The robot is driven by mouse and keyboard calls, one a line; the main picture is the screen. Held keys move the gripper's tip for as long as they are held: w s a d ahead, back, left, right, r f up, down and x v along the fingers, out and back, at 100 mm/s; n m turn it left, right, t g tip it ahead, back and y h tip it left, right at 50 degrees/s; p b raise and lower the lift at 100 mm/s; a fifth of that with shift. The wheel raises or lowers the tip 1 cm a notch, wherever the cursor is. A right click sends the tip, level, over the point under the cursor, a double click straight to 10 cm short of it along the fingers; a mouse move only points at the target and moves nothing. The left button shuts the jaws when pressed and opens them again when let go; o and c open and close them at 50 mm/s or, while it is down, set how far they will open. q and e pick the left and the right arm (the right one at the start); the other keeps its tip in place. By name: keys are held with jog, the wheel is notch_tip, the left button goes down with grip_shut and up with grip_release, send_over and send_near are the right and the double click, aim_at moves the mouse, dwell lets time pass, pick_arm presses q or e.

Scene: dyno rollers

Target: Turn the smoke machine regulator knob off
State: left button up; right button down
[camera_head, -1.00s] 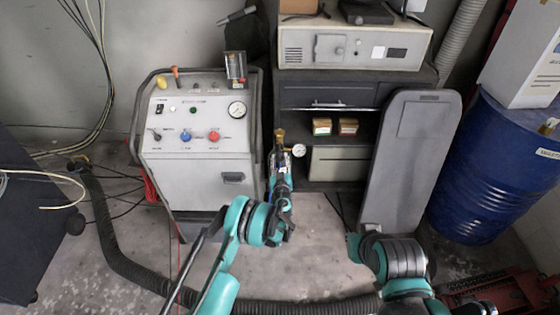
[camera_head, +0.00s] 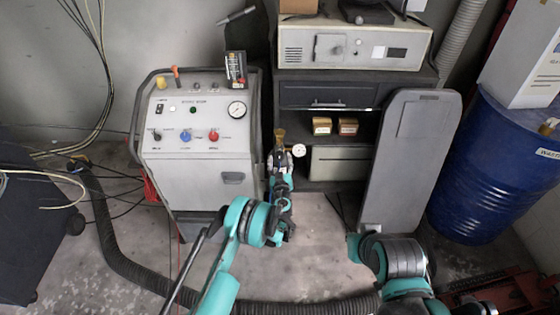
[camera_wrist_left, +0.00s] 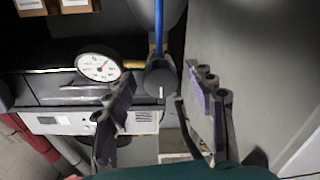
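A regulator with a round white gauge (camera_wrist_left: 98,66) and a brass fitting shows in the left wrist view. Its black round knob (camera_wrist_left: 160,78) faces the camera, with a blue hose above it. My left gripper (camera_wrist_left: 166,88) is open, with one finger on each side of the knob; I cannot tell whether either finger touches it. In the head view my left gripper (camera_head: 280,165) is beside the right side of the grey machine, just below the brass fitting (camera_head: 280,134) and left of the gauge (camera_head: 299,150). The gripper hides the knob there. My right gripper is out of view.
The grey machine (camera_head: 195,170) carries several panel knobs and a gauge (camera_head: 236,109). A dark cabinet (camera_head: 328,94) stands to the right, with a grey panel (camera_head: 408,160) and blue drum (camera_head: 487,170) beyond. A black corrugated hose (camera_head: 110,245) crosses the floor.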

pick_arm(q)
jog(key=shift+s, duration=0.15)
jog(key=s, duration=0.7)
jog(key=shift+s+d, duration=0.15)
